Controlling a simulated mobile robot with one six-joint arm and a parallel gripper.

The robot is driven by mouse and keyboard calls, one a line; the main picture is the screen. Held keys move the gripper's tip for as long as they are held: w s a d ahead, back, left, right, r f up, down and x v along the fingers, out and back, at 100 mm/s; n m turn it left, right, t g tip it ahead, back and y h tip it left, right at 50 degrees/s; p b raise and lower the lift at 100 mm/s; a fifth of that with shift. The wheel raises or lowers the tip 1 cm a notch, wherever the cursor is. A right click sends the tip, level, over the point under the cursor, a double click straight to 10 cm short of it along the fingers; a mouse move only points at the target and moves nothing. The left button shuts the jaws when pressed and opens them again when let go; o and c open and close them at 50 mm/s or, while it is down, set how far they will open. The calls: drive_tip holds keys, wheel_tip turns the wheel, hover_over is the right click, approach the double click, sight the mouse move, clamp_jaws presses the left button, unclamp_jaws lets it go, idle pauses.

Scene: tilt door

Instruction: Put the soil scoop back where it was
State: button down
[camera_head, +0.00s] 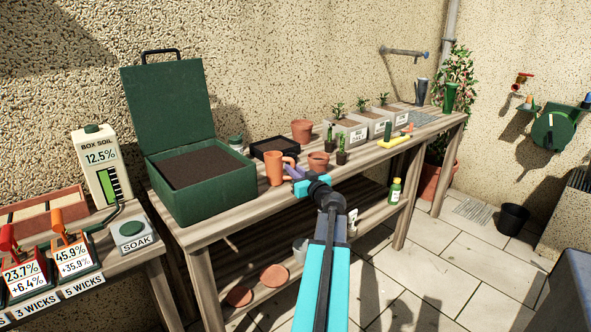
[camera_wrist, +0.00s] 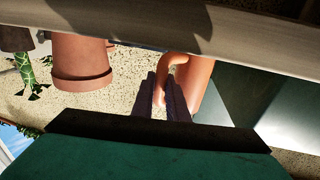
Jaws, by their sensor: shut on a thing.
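The soil scoop looks like an orange cup with a side handle (camera_head: 273,169). In the head view it is upright at the bench's front, just right of the green soil box (camera_head: 190,205). My gripper (camera_head: 291,171) reaches in from the right and is shut on the scoop's handle. In the wrist view the scoop (camera_wrist: 208,84) is right of my gripper's fingers (camera_wrist: 165,80), which are at the handle. I cannot tell whether the scoop's base touches the bench. The inside of the scoop is hidden.
The wooden bench (camera_head: 210,232) holds a black tray (camera_head: 262,147), terracotta pots (camera_head: 318,162), small plants and several grey planters (camera_head: 345,136). The box's green lid (camera_head: 168,105) stands open. A box soil gauge (camera_head: 102,160) reads 12.5%. A yellow-handled tool (camera_head: 394,141) lies further right.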

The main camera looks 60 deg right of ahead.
drive_tip(key=shift+f, duration=0.1)
drive_tip(key=c, duration=1.7)
unclamp_jaws()
drive_tip(key=shift+c, duration=0.2)
drive_tip(key=shift+r, duration=0.2)
drive_tip(key=b+v, duration=0.1)
drive_tip(key=v, duration=1.1)
drive_tip(key=shift+b, duration=0.3)
